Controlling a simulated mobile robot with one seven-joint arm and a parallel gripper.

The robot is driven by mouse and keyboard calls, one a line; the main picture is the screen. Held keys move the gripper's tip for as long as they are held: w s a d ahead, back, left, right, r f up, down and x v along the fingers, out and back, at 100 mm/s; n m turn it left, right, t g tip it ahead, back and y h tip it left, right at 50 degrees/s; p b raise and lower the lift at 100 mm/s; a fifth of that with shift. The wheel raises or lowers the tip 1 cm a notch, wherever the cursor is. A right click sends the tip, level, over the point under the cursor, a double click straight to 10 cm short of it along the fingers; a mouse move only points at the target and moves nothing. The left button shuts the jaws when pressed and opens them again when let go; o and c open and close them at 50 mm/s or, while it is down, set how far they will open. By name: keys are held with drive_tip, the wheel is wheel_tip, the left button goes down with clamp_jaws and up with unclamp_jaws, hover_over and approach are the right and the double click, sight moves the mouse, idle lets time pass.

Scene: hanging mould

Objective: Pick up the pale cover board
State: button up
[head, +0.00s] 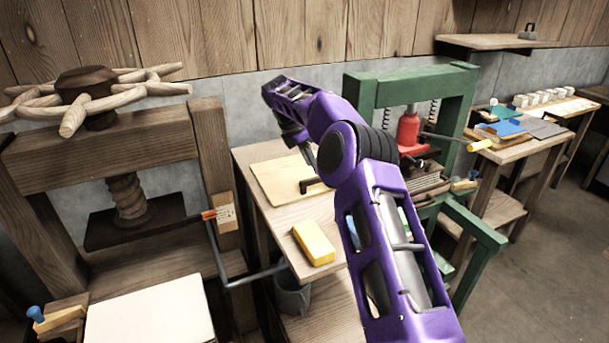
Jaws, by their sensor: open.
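A pale wooden board (280,183), which looks like the cover board, lies flat on the wooden table in the middle of the head view. A dark handle-like piece (312,185) is at its right side, and my purple arm hides part of that area. My gripper (308,154) hangs down from the arm's end, above the board's back right part. It looks open and empty, though it is small and partly hidden behind my arm. I cannot tell its exact height, but it appears apart from the board.
A yellow block (314,243) lies at the table's front. A wooden screw press (100,160) stands left, with a white slab (150,312) before it. A green press (412,88) with a red jack (408,128) stands right. A grey bucket (292,294) sits below the table.

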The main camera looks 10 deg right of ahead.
drive_tip(key=shift+x, duration=3.2)
drive_tip(key=shift+d+f, duration=0.1)
drive_tip(key=shift+f, duration=0.1)
clamp_jaws()
